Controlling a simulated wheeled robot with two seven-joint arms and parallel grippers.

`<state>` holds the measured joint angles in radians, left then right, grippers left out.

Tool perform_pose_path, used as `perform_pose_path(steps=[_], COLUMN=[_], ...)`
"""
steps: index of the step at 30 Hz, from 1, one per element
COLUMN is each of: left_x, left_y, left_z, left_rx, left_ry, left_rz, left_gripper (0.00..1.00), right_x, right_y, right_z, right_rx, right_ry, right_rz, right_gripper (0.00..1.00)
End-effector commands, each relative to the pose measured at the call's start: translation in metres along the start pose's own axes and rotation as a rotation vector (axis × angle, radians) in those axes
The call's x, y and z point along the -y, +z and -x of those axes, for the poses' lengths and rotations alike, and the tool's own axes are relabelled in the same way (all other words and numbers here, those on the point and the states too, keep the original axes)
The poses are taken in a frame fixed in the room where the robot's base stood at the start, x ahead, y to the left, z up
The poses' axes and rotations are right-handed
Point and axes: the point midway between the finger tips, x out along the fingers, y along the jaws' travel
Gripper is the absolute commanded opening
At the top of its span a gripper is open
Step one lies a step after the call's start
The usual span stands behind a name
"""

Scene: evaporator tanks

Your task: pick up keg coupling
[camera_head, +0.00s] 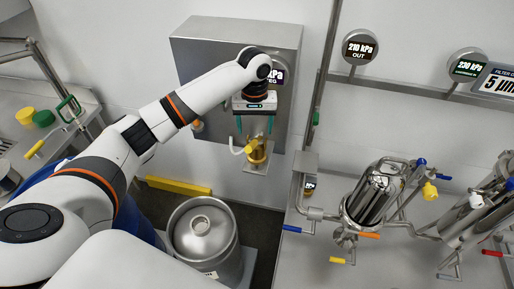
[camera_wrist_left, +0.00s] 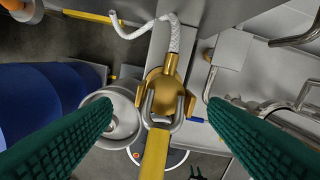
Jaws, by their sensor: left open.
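The keg coupling (camera_head: 256,154) is a brass-coloured fitting with a yellow handle, held at a small bracket below the grey wall box. In the left wrist view the coupling (camera_wrist_left: 163,90) sits between my fingers, with a metal bail, the yellow handle toward the camera and a white braided hose (camera_wrist_left: 174,38) running from it. My left gripper (camera_head: 255,124) is open just above the coupling, its green fingers to either side. In the left wrist view the fingers (camera_wrist_left: 165,110) show apart, with no contact visible. My right gripper is not in view.
A steel keg (camera_head: 205,240) stands on the floor below. The grey wall box (camera_head: 205,62) is behind my left arm. Steel pipework with coloured valve handles (camera_head: 372,200) fills the right side. A bench (camera_head: 40,118) with yellow and green items is at the left.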

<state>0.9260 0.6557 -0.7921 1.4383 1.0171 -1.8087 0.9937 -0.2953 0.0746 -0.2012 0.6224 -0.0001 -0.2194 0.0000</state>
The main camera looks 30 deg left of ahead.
Motion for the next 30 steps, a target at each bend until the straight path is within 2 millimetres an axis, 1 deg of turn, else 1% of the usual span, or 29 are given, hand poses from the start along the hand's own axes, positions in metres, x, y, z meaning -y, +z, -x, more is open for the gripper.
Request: perform_pose_path(steps=[3, 6, 8, 11, 15, 18, 21, 27, 28, 30], left_x=[0.000, 0.000, 0.001, 0.002, 0.005, 0.005, 0.005, 0.005, 0.005, 0.005], left_y=[0.000, 0.000, 0.000, 0.000, -0.001, -0.001, 0.000, 0.000, 0.000, 0.000], left_z=[-0.017, -0.024, -0.027, -0.037, -0.059, -0.071, -0.077, -0.078, -0.078, -0.078], left_rx=[-0.001, 0.001, 0.000, -0.001, -0.002, 0.000, 0.002, 0.002, 0.002, 0.002], left_ry=[0.002, 0.000, 0.001, 0.001, 0.003, 0.002, 0.001, 0.000, 0.000, 0.000], left_rz=[0.002, 0.001, 0.000, 0.001, 0.000, 0.000, -0.001, -0.001, -0.001, -0.001], left_gripper=[0.68, 0.68, 0.68, 0.68, 0.68, 0.68, 0.68, 0.68, 0.65, 0.53], right_x=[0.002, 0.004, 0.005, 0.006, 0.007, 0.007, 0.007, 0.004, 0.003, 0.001], right_y=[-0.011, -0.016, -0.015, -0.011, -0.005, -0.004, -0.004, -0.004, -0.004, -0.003], right_z=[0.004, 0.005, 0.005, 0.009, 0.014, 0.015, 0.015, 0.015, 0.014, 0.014], right_rx=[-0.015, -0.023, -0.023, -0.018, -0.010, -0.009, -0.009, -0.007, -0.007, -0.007], right_ry=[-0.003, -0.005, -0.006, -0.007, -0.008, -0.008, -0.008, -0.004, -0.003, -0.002], right_rz=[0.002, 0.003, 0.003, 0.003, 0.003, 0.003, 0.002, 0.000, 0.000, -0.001], right_gripper=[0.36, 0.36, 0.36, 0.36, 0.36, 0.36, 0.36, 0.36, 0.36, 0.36])
